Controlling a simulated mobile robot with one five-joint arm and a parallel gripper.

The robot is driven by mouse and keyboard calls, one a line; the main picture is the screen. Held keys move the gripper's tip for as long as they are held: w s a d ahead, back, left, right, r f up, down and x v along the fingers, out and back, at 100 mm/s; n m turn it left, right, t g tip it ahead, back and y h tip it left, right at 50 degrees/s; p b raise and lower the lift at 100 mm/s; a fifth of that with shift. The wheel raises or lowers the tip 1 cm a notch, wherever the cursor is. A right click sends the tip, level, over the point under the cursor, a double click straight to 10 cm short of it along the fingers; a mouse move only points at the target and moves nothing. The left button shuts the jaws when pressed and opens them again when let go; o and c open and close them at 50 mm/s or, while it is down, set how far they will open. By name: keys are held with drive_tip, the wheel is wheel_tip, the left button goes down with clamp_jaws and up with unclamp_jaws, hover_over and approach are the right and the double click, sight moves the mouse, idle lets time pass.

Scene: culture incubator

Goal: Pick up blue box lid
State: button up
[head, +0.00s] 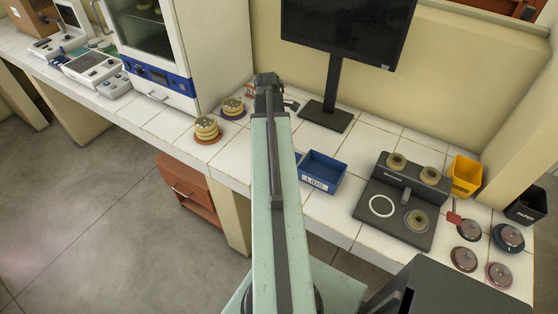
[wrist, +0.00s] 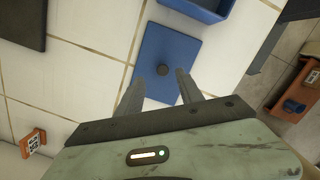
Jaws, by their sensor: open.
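The blue box lid (wrist: 178,50) is a flat blue square with a dark round knob (wrist: 162,70) in its middle. It lies on the white tiles in the wrist view; in the head view my arm hides nearly all of it. My gripper (wrist: 161,77) is open and empty, its two fingers over the lid on either side of the knob as seen from the wrist. I cannot tell the height left between fingertips and lid. In the head view the gripper end (head: 268,84) shows at the far end of my arm.
A blue open box (head: 318,182) labelled LIDS stands right of my arm; its edge shows in the wrist view (wrist: 190,10). A monitor stand (head: 327,117) is behind it. Stacked dishes (head: 207,128) sit left, a dark instrument (head: 393,223) right. Bare tiles surround the lid's left side.

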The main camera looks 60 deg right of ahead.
drive_tip(key=f+b, duration=0.1)
drive_tip(key=f, duration=0.1)
drive_tip(key=f+b, duration=0.4)
drive_tip(key=shift+s+a, duration=0.1)
drive_tip(key=shift+s, duration=0.15)
drive_tip(key=shift+r, duration=0.2)
clamp_jaws()
